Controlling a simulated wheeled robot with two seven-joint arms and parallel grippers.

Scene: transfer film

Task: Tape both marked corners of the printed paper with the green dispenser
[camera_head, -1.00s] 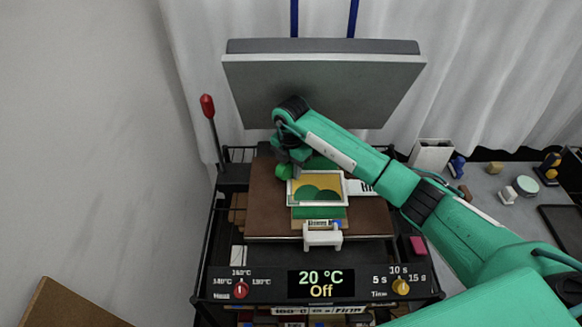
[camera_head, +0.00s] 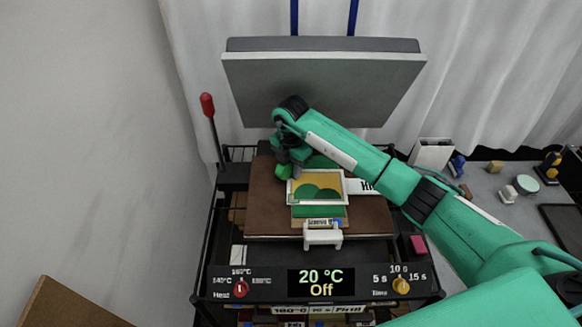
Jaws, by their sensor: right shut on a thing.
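The printed paper (camera_head: 318,179) lies on the brown pad of a heat press, with a white border around a yellow and green picture. My right gripper (camera_head: 293,168) is over the paper's upper left corner, its fingers largely hidden by the arm. It is shut on the green dispenser (camera_head: 283,171), of which a small green part shows at the paper's left edge. I cannot tell whether the dispenser touches the paper. The corner marks are too small to make out. My left gripper is out of view.
The press's grey upper plate (camera_head: 322,88) stands raised behind the paper. A red-knobbed lever (camera_head: 208,106) rises at left. The front panel display (camera_head: 321,283) reads 20 °C, Off. A white clip-like part (camera_head: 322,237) sits at the pad's front. Small items stand on the right table.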

